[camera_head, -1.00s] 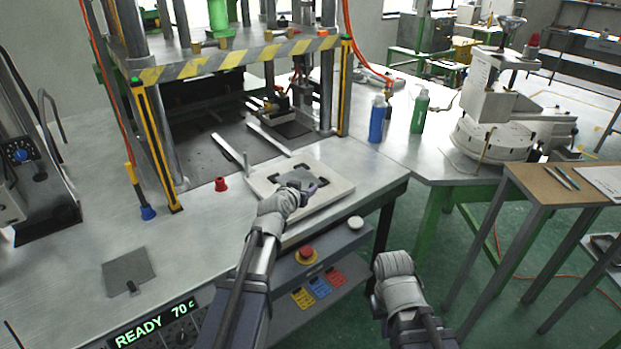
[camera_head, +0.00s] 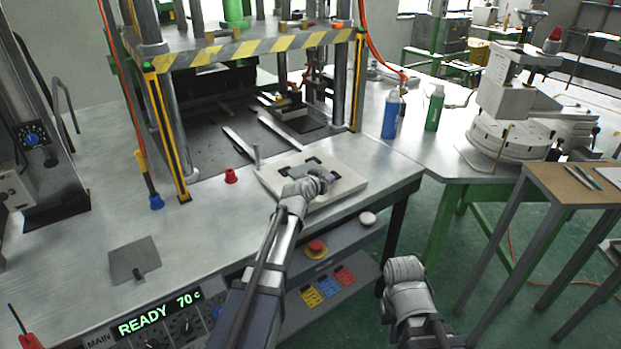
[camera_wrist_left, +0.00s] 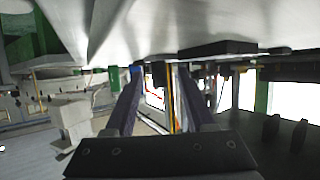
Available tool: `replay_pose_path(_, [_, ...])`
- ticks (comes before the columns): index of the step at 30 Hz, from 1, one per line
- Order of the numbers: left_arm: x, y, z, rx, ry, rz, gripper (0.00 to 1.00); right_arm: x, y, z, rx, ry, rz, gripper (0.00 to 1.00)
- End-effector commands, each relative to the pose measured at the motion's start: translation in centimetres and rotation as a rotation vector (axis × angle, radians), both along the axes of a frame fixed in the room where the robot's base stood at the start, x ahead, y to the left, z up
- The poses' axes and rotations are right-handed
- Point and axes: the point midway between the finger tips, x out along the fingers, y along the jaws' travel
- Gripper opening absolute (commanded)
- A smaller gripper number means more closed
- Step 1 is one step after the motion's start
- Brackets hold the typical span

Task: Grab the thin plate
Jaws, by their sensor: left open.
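A flat grey plate (camera_head: 308,171) with dark corner pieces lies on a white block (camera_head: 350,183) at the front right of the press bench. A second thin grey sheet (camera_head: 126,255) with a small dark knob lies on the bench at the left. I cannot tell which one is the thin plate. My left gripper (camera_head: 324,181) is low over the white block, beside the grey plate, and hides part of it. In the left wrist view its fingers (camera_wrist_left: 160,88) are apart with nothing between them. My right gripper (camera_head: 405,268) hangs off the bench's front; its fingers are not distinguishable.
A red cap-like piece (camera_head: 231,176) stands left of the white block. The press posts and a striped bar (camera_head: 230,52) stand behind. A blue bottle (camera_head: 390,116) and a green bottle (camera_head: 434,108) stand on the table to the right.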

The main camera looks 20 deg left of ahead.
Motion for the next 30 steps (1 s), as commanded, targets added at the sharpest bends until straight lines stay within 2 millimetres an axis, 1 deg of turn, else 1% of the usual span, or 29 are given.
replay_pose_path(2, [-0.06,0.0,0.06,0.0,0.0,0.0,0.55,-0.01,0.0,0.06,0.0,0.0,0.0,0.0])
replay_pose_path(5, [-0.07,0.02,0.05,0.0,0.0,0.0,0.45,-0.01,0.0,0.06,0.0,0.0,0.0,0.0])
replay_pose_path(15, [-0.09,0.03,0.05,0.0,0.0,0.0,0.06,0.0,0.01,0.05,0.0,0.0,0.0,0.0])
replay_pose_path(17, [-0.09,0.03,0.05,0.0,0.0,0.0,0.0,0.0,0.01,0.05,0.0,0.0,0.0,0.0])
replay_pose_path(30, [-0.09,0.04,0.04,0.0,0.001,0.0,0.0,0.0,0.01,0.05,0.0,0.0,0.0,0.0])
